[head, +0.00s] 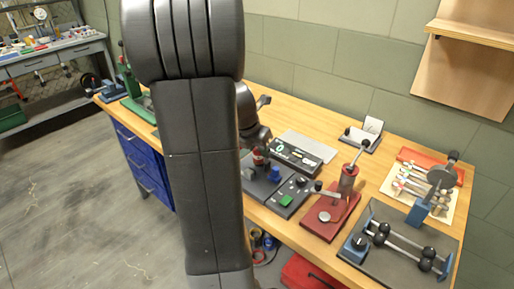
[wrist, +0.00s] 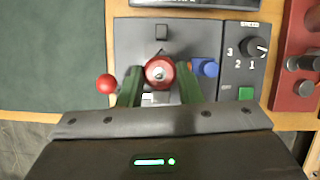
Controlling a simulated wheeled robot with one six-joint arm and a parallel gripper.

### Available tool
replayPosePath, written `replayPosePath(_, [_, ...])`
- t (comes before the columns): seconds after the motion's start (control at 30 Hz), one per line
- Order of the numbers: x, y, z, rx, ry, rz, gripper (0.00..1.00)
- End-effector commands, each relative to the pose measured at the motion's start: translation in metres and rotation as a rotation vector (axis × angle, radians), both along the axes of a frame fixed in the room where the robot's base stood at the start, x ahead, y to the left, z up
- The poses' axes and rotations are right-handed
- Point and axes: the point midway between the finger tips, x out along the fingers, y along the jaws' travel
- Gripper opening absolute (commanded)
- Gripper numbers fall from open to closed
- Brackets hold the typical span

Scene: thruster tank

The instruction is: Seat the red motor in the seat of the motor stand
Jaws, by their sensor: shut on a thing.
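My gripper (wrist: 159,82) has its two green fingers closed on either side of the red motor (wrist: 160,70), which shows as a red ring with a pale centre and a dark shaft. In the head view the red motor (head: 258,158) is a small red patch below my wrist, over the grey motor stand (head: 256,189). In the wrist view the stand's grey plate (wrist: 124,45) lies under and around the motor. The seat is hidden by the motor and fingers, so I cannot tell whether the motor rests in it.
A red ball knob (wrist: 107,84) is just left of the fingers and a blue part (wrist: 205,67) just right. Further right is a control panel with a speed dial (wrist: 257,47) and green button (wrist: 246,93). A red-based press (head: 325,217) stands beyond. My arm hides much of the bench.

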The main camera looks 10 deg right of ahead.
Motion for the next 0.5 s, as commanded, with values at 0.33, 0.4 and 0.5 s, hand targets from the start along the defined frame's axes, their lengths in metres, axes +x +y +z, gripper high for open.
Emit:
replayPosePath(0.33, [0.000, 0.000, -0.026, -0.001, 0.001, 0.000, 0.06])
replayPosePath(0.4, [0.000, 0.000, -0.030, -0.001, 0.001, 0.000, 0.06])
replayPosePath(0.5, [0.000, 0.000, -0.034, 0.000, 0.000, -0.001, 0.06])
